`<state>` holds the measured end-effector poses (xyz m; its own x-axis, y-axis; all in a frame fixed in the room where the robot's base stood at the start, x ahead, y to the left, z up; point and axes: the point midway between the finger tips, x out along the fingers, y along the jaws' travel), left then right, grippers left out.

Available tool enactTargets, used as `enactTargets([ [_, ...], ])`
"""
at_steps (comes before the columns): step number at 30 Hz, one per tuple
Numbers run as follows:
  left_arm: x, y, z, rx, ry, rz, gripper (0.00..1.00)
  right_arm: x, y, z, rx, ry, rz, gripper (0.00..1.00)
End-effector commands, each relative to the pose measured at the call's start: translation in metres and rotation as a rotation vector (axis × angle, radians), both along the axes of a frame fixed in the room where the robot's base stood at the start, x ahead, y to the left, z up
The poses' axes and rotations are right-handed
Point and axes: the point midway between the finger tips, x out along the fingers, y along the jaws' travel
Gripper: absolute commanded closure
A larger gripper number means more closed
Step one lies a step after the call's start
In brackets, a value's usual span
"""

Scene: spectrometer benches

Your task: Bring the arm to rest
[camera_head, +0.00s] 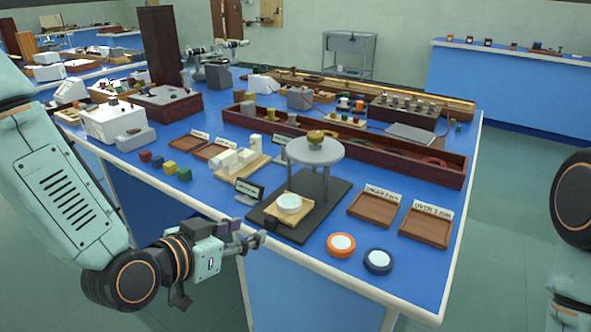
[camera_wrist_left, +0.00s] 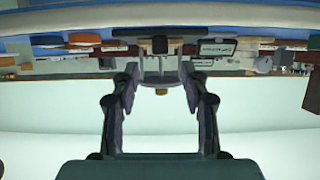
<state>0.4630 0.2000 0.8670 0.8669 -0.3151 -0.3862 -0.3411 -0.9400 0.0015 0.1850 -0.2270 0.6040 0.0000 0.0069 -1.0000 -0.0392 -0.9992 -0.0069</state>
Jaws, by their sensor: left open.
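My left arm comes in from the left edge, bent at the elbow. My left gripper (camera_head: 252,240) is at the front edge of the blue bench (camera_head: 330,277), beside the black base plate of a small round-topped stand. In the left wrist view the two fingers of the left gripper (camera_wrist_left: 158,85) stand apart with nothing between them; the bench edge lies beyond them. Only part of my right arm shows at the right edge of the head view, and its gripper is out of the picture.
The round-topped stand (camera_head: 315,150) and a white dish (camera_head: 289,203) on a wooden block are close to the left gripper. Two wooden trays (camera_head: 375,208) (camera_head: 426,226), an orange-rimmed disc (camera_head: 341,245) and a dark-rimmed disc (camera_head: 378,261) lie to the right. Floor in front is clear.

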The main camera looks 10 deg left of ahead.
Motion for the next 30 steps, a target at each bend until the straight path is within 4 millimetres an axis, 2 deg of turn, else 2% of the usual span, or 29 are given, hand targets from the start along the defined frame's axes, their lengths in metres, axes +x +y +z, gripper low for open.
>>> enactTargets([
  [2,-0.001,0.000,-0.001,-0.016,0.012,0.006,0.55,0.000,0.000,0.000,0.000,0.000,0.000,0.60],
  [5,-0.004,0.005,-0.015,-0.070,0.102,0.062,0.55,0.000,0.000,0.000,0.000,0.000,0.000,0.60],
  [8,-0.019,0.013,-0.050,-0.105,0.277,0.151,0.55,0.000,0.000,0.000,0.000,0.000,0.000,0.60],
  [11,-0.044,0.018,-0.092,-0.103,0.440,0.219,0.55,0.000,0.000,0.000,0.000,0.000,0.000,0.60],
  [14,-0.077,0.022,-0.133,-0.081,0.599,0.282,0.55,0.000,0.000,0.000,0.000,0.000,0.000,0.60],
  [17,-0.120,0.026,-0.175,-0.038,0.766,0.340,0.55,0.000,0.000,0.000,0.000,0.000,0.000,0.60],
  [21,-0.191,0.030,-0.224,0.056,0.978,0.389,0.55,0.000,0.000,0.000,0.000,0.000,0.000,0.60],
  [25,-0.241,0.030,-0.250,0.136,1.092,0.370,0.55,0.000,0.000,0.000,0.000,0.000,0.000,0.60],
  [27,-0.259,0.029,-0.257,0.161,1.129,0.350,0.55,0.000,0.000,0.000,0.000,0.000,0.000,0.60],
  [30,-0.274,0.028,-0.262,0.177,1.161,0.337,0.55,0.000,0.000,0.000,0.000,0.000,0.000,0.60],
])
